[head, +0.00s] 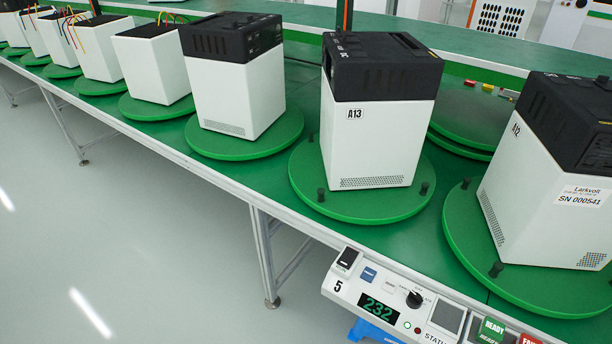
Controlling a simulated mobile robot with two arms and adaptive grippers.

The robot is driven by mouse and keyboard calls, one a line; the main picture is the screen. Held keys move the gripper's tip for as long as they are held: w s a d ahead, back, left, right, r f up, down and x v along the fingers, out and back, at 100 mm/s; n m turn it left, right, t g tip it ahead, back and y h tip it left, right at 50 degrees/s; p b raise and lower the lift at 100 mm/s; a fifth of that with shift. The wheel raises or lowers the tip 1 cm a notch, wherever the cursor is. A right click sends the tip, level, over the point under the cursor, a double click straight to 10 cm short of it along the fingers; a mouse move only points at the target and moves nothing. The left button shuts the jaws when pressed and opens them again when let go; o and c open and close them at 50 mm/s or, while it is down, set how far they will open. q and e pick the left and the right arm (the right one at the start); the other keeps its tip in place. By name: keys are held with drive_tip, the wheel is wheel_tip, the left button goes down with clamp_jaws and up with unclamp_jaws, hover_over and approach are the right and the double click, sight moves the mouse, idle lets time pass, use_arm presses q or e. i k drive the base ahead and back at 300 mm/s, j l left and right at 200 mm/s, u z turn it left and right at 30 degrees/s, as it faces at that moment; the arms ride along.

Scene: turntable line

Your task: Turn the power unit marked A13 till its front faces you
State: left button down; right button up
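The power unit marked A13 (372,135) is a white upright box with a black top (385,68). It stands on a round green turntable (360,207) with short black pegs near its rim. The face towards me carries the A13 tag at its upper left and a dark vent grille along its bottom edge. A narrow strip of another side shows at the left; the remaining sides are hidden. Neither of my grippers is in view.
Unit A12 (505,185) stands on a turntable at the right; its right face bears a Larkvolt label. Another black-topped unit (238,95) and open white boxes stand to the left. A control panel (395,300) reading 232 is on the front edge. Open floor lies at left.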

sight(307, 175)
drive_tip(key=i+j+z, duration=0.1)
drive_tip(key=i+j, duration=0.25)
drive_tip(key=i+j+z, duration=0.15)
drive_tip(key=i+j, duration=0.2)
drive_tip(key=i+j+z, duration=0.1)
drive_tip(key=i+j, duration=0.2)
drive_tip(key=j, duration=0.3)
drive_tip(key=i+j+z, duration=0.15)
drive_tip(key=i+j, duration=0.15)
drive_tip(key=j, duration=0.15)
